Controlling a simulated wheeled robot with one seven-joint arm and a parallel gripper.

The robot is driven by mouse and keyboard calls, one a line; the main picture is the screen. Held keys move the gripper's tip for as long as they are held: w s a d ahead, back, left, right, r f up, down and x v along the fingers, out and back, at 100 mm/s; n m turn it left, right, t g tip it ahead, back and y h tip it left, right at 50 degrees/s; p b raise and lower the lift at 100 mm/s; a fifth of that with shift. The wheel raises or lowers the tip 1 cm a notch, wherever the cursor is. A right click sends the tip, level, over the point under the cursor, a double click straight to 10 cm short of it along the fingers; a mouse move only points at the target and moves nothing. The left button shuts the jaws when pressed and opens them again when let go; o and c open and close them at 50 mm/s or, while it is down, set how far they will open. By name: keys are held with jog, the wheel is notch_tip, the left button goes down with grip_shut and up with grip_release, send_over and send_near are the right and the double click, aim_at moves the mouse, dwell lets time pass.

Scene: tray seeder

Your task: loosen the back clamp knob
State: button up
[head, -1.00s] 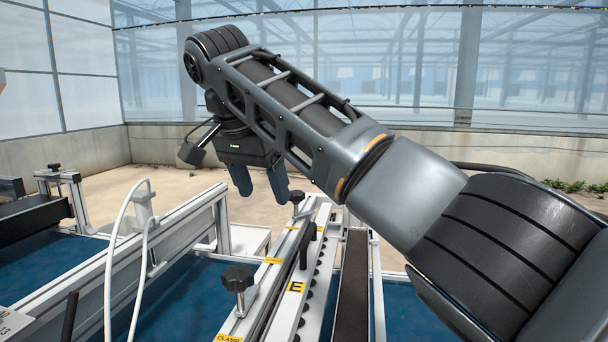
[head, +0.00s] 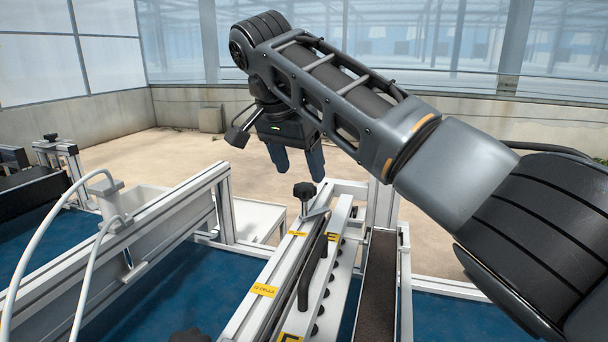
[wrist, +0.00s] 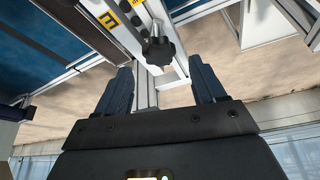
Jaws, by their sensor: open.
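The back clamp knob (head: 304,190) is black and lobed, standing on a post near the far end of the white clamp bar. It also shows in the wrist view (wrist: 158,52), beyond the fingertips and roughly centred between them. My gripper (head: 299,172) is open and empty, its dark blue fingers pointing down. In the head view they appear just above and behind the knob, with no contact visible. Both fingers show apart in the wrist view (wrist: 160,75). The front clamp knob (head: 190,336) is cut off at the bottom edge of the head view.
The seeder frame carries a black bar handle (head: 304,285) and yellow labels beside the knob. A dark belt strip (head: 377,285) lies to the right. White hoses (head: 50,225) and an aluminium rail (head: 180,205) stand left. Open floor lies behind the frame.

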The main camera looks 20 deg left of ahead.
aim_at(305, 185)
jog(key=shift+x, duration=1.95)
jog(key=shift+c, duration=0.3)
jog(key=c, duration=1)
jog(key=shift+r+p, duration=0.1)
jog(key=shift+p, duration=0.35)
jog(key=n+y+p, duration=0.1)
jog(key=n+p, duration=0.1)
jog(key=n, duration=0.1)
jog(key=shift+d+n, duration=0.1)
jog(key=shift+n, duration=0.2)
jog(key=shift+d+n+y+p, duration=0.1)
jog(key=shift+n+y+p, duration=0.8)
jog(key=shift+n, duration=1.1)
